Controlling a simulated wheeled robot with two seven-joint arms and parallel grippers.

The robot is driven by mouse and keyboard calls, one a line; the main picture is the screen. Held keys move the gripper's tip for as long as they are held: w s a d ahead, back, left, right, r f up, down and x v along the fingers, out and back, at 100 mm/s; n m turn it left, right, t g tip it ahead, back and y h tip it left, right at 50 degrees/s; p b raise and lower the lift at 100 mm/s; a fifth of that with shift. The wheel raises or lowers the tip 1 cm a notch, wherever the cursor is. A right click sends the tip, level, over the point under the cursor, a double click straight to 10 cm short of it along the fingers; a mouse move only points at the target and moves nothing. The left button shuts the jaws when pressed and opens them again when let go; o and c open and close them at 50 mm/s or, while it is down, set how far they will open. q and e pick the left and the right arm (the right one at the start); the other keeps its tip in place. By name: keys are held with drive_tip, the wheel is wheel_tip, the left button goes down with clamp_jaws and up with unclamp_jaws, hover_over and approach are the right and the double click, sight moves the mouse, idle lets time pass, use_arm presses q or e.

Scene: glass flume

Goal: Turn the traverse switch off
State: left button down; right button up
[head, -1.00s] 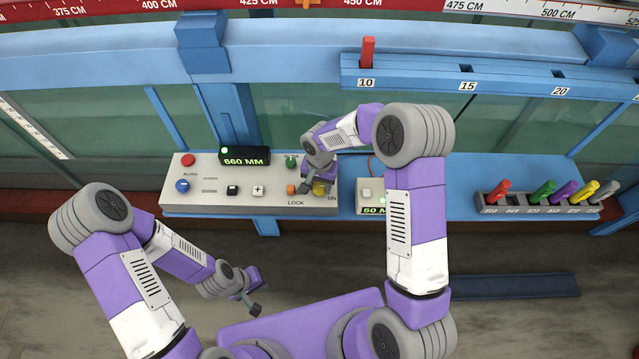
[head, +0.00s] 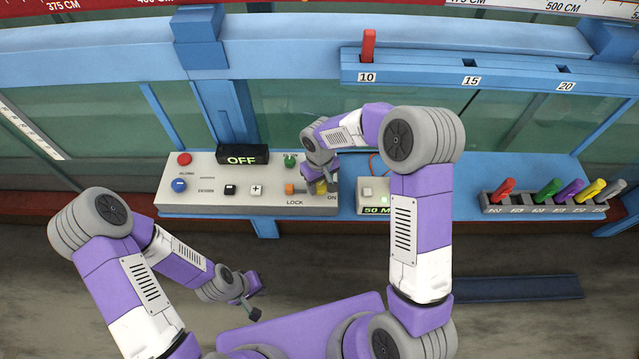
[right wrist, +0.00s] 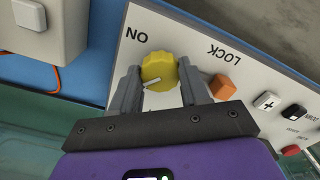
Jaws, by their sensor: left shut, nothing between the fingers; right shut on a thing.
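The traverse switch looks to be the yellow knob marked ON; in the right wrist view the yellow knob (right wrist: 159,71) sits between my right gripper's fingers (right wrist: 158,88), its white pointer line turned away from the ON label. In the head view the knob (head: 321,187) is partly hidden by my right gripper (head: 314,180), which is shut on it. The display (head: 242,156) on the control panel (head: 225,205) reads OFF. My left gripper (head: 252,310) is shut and empty, low over the floor in front of the panel.
An orange LOCK piece (head: 290,188) is just left of the knob. A green knob (head: 290,160), red button (head: 184,159) and blue knob (head: 179,185) are on the panel. A small box (head: 373,190) stands to the right, then a rack (head: 530,207) of coloured handles.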

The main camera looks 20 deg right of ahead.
sight(320, 186)
drive_tip(key=n, duration=0.4)
drive_tip(key=shift+n, duration=2.2)
drive_tip(key=shift+w, duration=0.1)
drive_tip(key=o, duration=1.1)
drive_tip(key=shift+c, duration=0.2)
wheel_tip(320, 186, up, 8)
drive_tip(key=shift+f, duration=0.15)
